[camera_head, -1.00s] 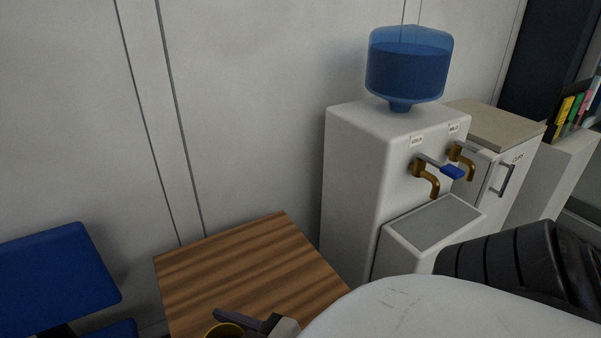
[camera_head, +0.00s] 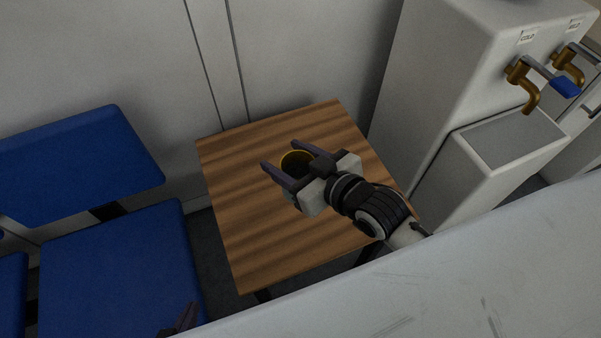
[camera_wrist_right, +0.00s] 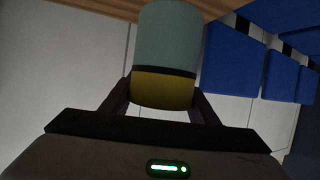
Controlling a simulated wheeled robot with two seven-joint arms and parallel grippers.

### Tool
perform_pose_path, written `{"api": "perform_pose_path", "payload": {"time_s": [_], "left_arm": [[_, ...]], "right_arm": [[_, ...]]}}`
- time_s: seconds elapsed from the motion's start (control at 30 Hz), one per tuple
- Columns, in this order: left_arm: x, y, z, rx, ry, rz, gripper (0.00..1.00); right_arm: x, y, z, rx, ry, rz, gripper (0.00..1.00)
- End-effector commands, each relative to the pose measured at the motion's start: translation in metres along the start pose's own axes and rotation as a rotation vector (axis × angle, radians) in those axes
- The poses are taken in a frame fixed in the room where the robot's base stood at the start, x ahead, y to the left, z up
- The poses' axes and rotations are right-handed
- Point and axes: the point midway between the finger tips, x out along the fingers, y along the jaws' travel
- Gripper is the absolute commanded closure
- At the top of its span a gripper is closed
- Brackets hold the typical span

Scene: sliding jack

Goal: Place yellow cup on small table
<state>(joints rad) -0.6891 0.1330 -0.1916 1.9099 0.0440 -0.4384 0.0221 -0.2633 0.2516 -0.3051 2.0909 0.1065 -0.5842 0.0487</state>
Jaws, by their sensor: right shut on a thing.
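In the right wrist view the cup (camera_wrist_right: 168,55) sits between the fingers, with a yellow part, a dark band and a grey-green part. The table's wood (camera_wrist_right: 75,9) shows at that view's top edge. I cannot tell whether the cup touches the tabletop. Only a dark tip of my left gripper (camera_head: 180,320) shows at the bottom edge; its opening is hidden.
Blue seats (camera_head: 120,265) stand left of the table. A white water dispenser (camera_head: 440,80) with brass taps stands to the right, and the wall (camera_head: 300,50) is behind. The table's front and left parts are bare.

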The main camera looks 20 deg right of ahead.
Motion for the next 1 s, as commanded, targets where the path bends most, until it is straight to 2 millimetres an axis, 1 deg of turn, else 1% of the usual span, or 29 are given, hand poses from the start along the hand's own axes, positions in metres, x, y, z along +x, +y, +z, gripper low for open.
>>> {"api": "perform_pose_path", "payload": {"time_s": [0.03,0.1,0.2,0.33,0.37,0.5,0.6,0.77,0.9,1.0], "left_arm": [[0.000,0.000,0.002,0.000,-0.003,0.000,1.00],[0.000,0.000,0.003,0.000,-0.004,0.000,1.00],[0.000,0.000,0.003,0.000,-0.004,0.000,1.00],[0.001,0.000,0.003,0.001,-0.004,0.000,1.00],[0.002,0.000,0.004,0.001,-0.004,0.000,1.00],[0.005,0.000,0.006,0.002,-0.003,0.001,1.00],[0.007,0.000,0.006,0.004,0.000,0.001,1.00],[0.009,0.000,0.002,0.007,0.008,0.002,1.00],[0.012,0.001,0.001,0.010,0.014,0.004,1.00],[0.013,0.002,0.001,0.011,0.015,0.007,1.00]], "right_arm": [[0.017,0.012,-0.002,-0.022,0.003,-0.019,0.78],[0.034,0.025,-0.002,-0.030,0.003,-0.039,0.78],[0.051,0.044,-0.005,-0.030,0.004,-0.052,0.78],[0.063,0.058,-0.003,-0.025,0.003,-0.057,0.78],[0.065,0.059,0.000,-0.023,0.003,-0.058,0.78],[0.076,0.060,0.025,-0.021,0.001,-0.058,0.78],[0.082,0.060,0.041,-0.021,0.002,-0.058,0.78],[0.088,0.060,0.053,-0.022,0.005,-0.058,0.78],[0.096,0.060,0.072,-0.021,0.003,-0.058,0.78],[0.100,0.060,0.083,-0.021,0.004,-0.058,0.78]]}}
